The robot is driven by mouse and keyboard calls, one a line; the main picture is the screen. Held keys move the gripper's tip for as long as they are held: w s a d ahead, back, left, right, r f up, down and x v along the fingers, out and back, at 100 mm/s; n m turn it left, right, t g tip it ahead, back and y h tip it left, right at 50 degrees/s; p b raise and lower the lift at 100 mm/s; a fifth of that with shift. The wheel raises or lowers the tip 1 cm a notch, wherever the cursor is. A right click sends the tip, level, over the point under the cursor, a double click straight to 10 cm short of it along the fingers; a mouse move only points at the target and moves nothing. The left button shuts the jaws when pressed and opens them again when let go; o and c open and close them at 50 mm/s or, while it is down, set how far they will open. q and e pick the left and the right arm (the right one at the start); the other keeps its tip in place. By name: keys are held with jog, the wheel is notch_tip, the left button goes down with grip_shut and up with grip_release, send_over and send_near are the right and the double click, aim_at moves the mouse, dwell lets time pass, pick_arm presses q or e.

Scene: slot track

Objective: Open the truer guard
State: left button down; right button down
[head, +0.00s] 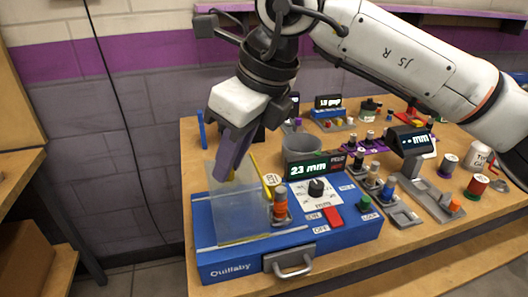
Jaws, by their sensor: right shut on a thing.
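The truer is a blue machine (345,240) marked "Quillaby" at the front of the table. Its guard looks to be the clear, faintly yellow panel (238,222) over the machine's left part, with a yellow edge at its right. My right gripper (230,168) reaches down from above and is shut at the panel's upper part. The fingertips overlap the panel, so the exact grip point is hard to see. The panel's tilt is hard to judge. My left gripper is out of view.
The truer carries a lit "23 mm" display (308,169), a dial (316,188), a red switch (332,216) and a front handle (290,264). A grey cup (302,148) stands behind it. Grey trays (428,198), spools and small parts crowd the table's right side.

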aim_at(213, 182)
jog(key=a, duration=0.1)
jog(key=s+a, duration=0.1)
jog(key=a, duration=0.1)
jog(key=shift+w, duration=0.1)
jog(key=c, duration=1.7)
grip_release()
jog(key=shift+d, duration=0.1)
jog(key=shift+o, duration=0.2)
jog(key=v, duration=1)
jog(key=shift+r, duration=0.2)
